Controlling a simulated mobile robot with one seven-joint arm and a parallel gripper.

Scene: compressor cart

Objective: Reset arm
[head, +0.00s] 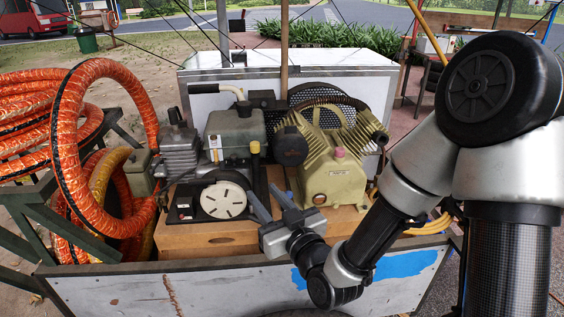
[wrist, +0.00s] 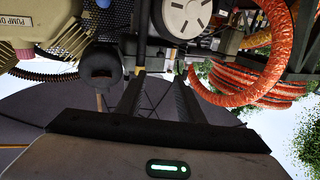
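My gripper (head: 263,194) is in front of the compressor cart in the head view, held over the front of the wooden base. Its two blue-grey fingers are apart with nothing between them. In the wrist view the fingers (wrist: 158,82) also stand apart and empty. The fingertips are close in front of the engine's round white recoil cover (head: 224,200); I cannot tell the exact gap. My arm reaches in from the right, bent low over the cart's front edge. The tan compressor pump (head: 335,185) is right of the gripper.
The grey engine (head: 235,135) and a white box (head: 310,60) stand behind. Orange hoses (head: 90,190) hang at the left. The cart's white front panel (head: 220,290) lies below my gripper. Open pavement and grass lie beyond the cart.

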